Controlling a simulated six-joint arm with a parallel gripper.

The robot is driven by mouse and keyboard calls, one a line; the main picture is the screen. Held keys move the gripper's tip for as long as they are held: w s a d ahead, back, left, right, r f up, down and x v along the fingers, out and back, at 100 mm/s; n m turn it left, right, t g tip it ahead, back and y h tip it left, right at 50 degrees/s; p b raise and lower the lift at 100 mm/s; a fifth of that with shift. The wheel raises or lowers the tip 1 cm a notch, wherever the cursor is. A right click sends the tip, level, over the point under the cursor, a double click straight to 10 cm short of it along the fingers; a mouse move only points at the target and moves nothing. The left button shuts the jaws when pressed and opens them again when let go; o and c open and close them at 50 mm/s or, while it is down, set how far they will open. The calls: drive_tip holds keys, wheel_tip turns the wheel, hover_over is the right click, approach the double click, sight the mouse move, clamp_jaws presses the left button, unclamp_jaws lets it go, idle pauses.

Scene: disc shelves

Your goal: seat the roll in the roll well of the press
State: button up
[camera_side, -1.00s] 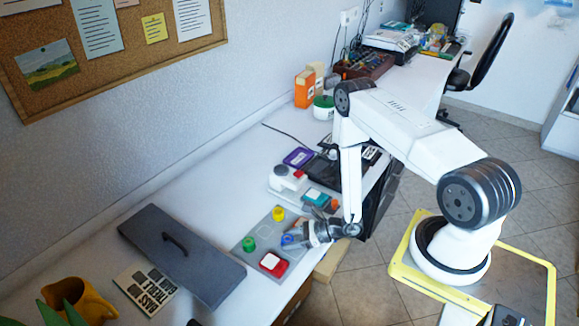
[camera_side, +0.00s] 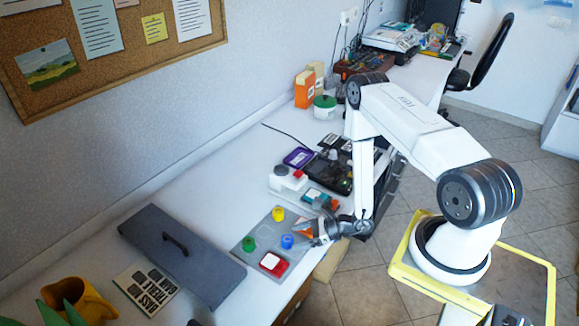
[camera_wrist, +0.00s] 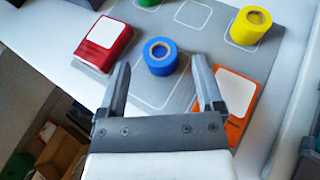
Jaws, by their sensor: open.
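A blue roll (camera_side: 287,241) stands upright on the grey board in the side view. In the wrist view the blue roll (camera_wrist: 161,57) shows its open core on top and lies just ahead of my fingers, roughly centred between them. My gripper (camera_side: 313,232) is open and empty, to the right of the blue roll; its spread fingers also show in the wrist view (camera_wrist: 160,72). A yellow roll (camera_side: 278,214) and a green roll (camera_side: 248,244) stand on the same board. A white device with a red top part (camera_side: 282,182), possibly the press, stands behind; I cannot make out its well.
The grey board (camera_side: 265,229) has white outlined squares. A red block with a white label (camera_side: 273,263) sits at its front. An orange piece with a white label (camera_wrist: 235,93) is close to my right finger. A dark panel with a handle (camera_side: 182,258) lies left.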

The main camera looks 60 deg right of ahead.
drive_tip(key=v, duration=0.9)
drive_tip(key=shift+s, duration=0.15)
drive_tip(key=shift+r, duration=0.1)
idle(0.5)
